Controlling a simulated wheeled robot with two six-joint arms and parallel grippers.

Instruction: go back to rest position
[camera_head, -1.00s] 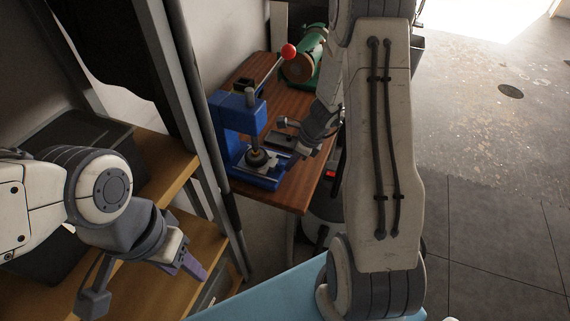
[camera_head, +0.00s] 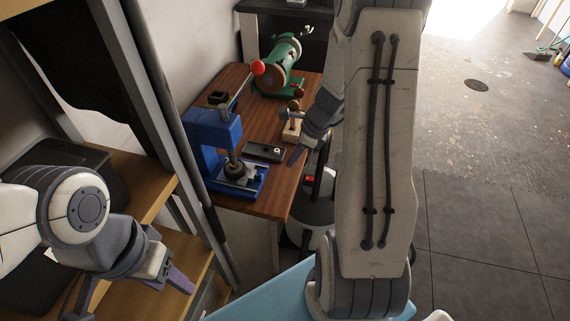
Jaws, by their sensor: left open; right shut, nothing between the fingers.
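My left gripper (camera_head: 130,296) is at the lower left, in front of the wooden shelves, with its fingers spread and nothing between them. My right arm comes down the middle of the view. My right gripper (camera_head: 289,137) is at the right side of the wooden workbench (camera_head: 274,196), partly hidden behind my own arm. It holds nothing that I can see. A blue press (camera_head: 214,136) with a red-knobbed lever (camera_head: 258,68) stands on the bench, left of my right gripper. A dark flat block (camera_head: 263,151) lies on the bench between them.
A green machine (camera_head: 281,66) stands at the back of the bench. A small wooden piece with a knob (camera_head: 292,128) is close to my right gripper. Shelves (camera_head: 184,262) and a grey post (camera_head: 165,120) are at left. Open floor (camera_head: 480,150) lies at right.

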